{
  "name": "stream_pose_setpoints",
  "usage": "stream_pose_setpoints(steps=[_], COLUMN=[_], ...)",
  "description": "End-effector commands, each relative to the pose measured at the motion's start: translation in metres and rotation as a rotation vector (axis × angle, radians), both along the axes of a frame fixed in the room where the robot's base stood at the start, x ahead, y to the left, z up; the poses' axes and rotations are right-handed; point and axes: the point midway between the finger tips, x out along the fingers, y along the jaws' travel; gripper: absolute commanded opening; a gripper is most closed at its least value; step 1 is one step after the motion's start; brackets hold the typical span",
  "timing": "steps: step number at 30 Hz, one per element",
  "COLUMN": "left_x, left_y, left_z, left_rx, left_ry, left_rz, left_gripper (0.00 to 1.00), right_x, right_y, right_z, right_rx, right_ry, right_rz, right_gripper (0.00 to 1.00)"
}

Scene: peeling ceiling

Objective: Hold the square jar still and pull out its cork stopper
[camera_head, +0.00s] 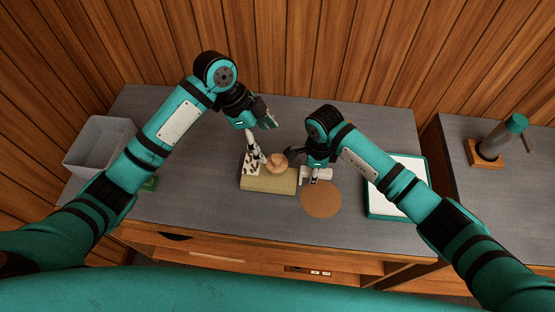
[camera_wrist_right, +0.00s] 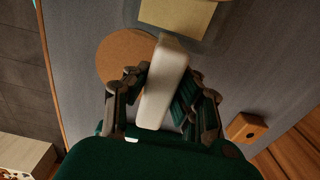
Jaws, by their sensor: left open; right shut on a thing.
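A tan, rounded piece (camera_head: 277,163), which looks like the cork stopper, shows at the back edge of a pale yellow, square-sided body (camera_head: 268,183) that looks like the jar. The yellow body shows from above in the right wrist view (camera_wrist_right: 180,18). My left gripper (camera_head: 259,138) is open, just behind and left of the stopper; any contact is unclear. My right gripper (camera_head: 314,170) is shut on a white, smooth, long block (camera_wrist_right: 165,82), just right of the jar. In the right wrist view the block lies between both fingers (camera_wrist_right: 158,95).
A round cork mat (camera_head: 321,200) lies to the right, then a white tray with teal rim (camera_head: 371,212). A grey bin (camera_head: 97,150) is at left.

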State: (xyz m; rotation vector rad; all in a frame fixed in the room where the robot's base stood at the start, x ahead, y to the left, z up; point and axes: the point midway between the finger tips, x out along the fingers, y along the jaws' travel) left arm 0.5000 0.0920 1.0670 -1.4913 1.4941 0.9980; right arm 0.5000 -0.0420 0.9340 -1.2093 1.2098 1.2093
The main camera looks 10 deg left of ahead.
Motion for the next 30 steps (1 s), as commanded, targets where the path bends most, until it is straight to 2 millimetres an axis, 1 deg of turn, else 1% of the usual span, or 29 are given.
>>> stream_pose_setpoints(steps=[1,6,12,15,21,30], left_x=[-0.001,-0.001,-0.001,0.000,0.000,0.000], left_y=[-0.004,-0.014,-0.024,-0.028,-0.032,-0.032], left_z=[-0.008,-0.032,-0.057,-0.066,-0.077,-0.078], left_rx=[-0.002,-0.001,-0.001,0.000,0.000,0.000], left_ry=[0.003,0.003,0.001,0.001,0.000,-0.001], left_rz=[0.000,0.000,0.001,0.002,0.000,0.000], left_gripper=[0.83,0.83,0.83,0.83,0.83,0.83], right_x=[0.000,0.000,0.000,0.000,0.000,0.000], right_y=[0.000,0.000,0.000,0.000,0.001,0.001], right_z=[0.000,0.000,0.001,0.001,0.001,0.001], right_rx=[0.001,0.001,0.001,0.001,0.001,0.001], right_ry=[-0.001,-0.001,-0.001,-0.001,-0.001,-0.001], right_rz=[0.000,0.000,0.000,0.000,0.000,0.000], right_gripper=[0.00,0.00,0.00,0.00,0.00,0.00])
